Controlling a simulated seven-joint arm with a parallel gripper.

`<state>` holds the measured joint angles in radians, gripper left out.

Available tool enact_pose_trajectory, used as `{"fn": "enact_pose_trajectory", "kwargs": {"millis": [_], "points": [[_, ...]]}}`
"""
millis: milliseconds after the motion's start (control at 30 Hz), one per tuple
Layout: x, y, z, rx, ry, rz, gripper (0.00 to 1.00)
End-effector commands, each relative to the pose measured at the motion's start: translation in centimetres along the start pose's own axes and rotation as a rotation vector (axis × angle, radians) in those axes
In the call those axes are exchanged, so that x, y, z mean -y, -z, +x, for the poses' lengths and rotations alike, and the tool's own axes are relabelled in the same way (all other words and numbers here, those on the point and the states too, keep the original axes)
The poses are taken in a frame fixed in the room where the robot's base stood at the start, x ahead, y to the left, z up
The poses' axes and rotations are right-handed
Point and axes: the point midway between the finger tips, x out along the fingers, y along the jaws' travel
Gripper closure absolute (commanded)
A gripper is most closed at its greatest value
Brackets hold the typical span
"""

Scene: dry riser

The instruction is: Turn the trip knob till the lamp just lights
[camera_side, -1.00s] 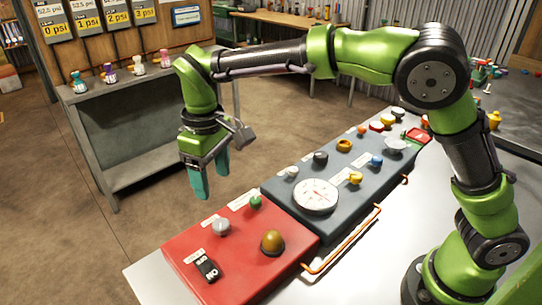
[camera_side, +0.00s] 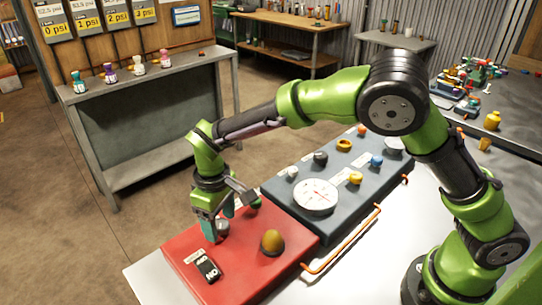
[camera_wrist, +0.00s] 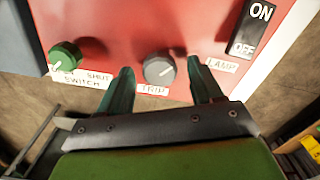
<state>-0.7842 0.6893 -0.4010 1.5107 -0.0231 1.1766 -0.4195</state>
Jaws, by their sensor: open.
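The grey trip knob (camera_wrist: 159,69) is on the red box (camera_wrist: 150,22), above a "TRIP" label in the wrist view. My gripper (camera_wrist: 160,78) is open, with one teal finger on each side of the knob; I cannot tell whether they touch it. In the side view my gripper (camera_side: 216,232) is low over the red box (camera_side: 180,252), partly hiding the grey knob (camera_side: 222,228). The amber lamp dome (camera_side: 273,242) stands on the box and looks unlit. A "LAMP" label (camera_wrist: 222,65) shows in the wrist view.
A green knob (camera_wrist: 65,56) labelled as a switch is left of the trip knob. A black on/off rocker (camera_wrist: 252,27) is at the right. A dark panel with a round gauge (camera_side: 316,196) and several knobs adjoins the red box. An orange pipe (camera_side: 345,241) runs along its front.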

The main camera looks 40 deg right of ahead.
Motion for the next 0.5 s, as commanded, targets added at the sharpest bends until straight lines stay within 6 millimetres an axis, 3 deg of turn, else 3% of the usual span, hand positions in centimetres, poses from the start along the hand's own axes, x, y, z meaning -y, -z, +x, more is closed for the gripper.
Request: {"fn": "enact_pose_trajectory", "kwargs": {"millis": [33,400,500], "points": [[0.0,0.0,-0.02,0.0,0.0,0.0,0.36],[0.0,0.0,-0.06,0.0,0.0,0.0,0.91],[0.0,0.01,-0.07,0.0,0.0,0.003,0.91]]}}
